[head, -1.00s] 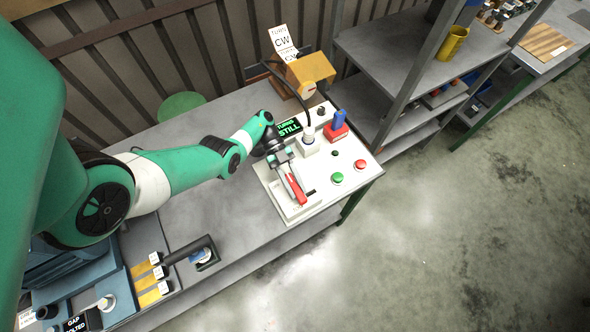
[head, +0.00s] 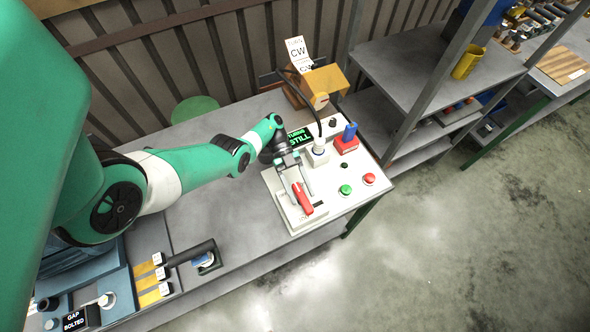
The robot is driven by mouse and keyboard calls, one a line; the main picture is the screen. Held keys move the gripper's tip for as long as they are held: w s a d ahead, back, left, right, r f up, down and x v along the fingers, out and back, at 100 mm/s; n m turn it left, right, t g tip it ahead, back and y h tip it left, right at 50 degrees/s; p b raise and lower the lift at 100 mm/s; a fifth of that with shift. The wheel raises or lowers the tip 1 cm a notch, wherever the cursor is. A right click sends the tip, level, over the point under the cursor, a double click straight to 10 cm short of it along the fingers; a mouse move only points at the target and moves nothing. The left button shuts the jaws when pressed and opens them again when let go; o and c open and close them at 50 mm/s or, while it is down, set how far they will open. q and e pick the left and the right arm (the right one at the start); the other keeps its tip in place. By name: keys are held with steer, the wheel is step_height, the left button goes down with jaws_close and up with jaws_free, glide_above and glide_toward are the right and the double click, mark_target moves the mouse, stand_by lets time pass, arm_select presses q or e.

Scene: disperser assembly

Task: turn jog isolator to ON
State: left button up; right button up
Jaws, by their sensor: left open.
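The red handle (head: 302,198), which I take to be the jog isolator, lies on the raised white plate (head: 296,221) at the left of the white control panel. It points toward the panel's front edge. Any ON or OFF lettering is too small to read. My left gripper (head: 297,188) is open over the handle's rear end, with its fingers apart and one to either side. I cannot tell whether they touch it. The gripper hides the handle's pivot end. My right gripper is out of view.
To the right are a green button (head: 346,189), a red button (head: 369,179), a blue-topped red block (head: 346,144) and a cabled white plug (head: 319,155). A display (head: 299,138) reads STILL. A yellow housing (head: 313,83) stands behind. Shelves are at right.

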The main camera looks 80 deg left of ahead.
arm_select(q)
steer(key=b+v, duration=0.4)
steer(key=v, duration=0.5)
steer(key=shift+a, duration=0.3)
steer(key=shift+r, duration=0.15)
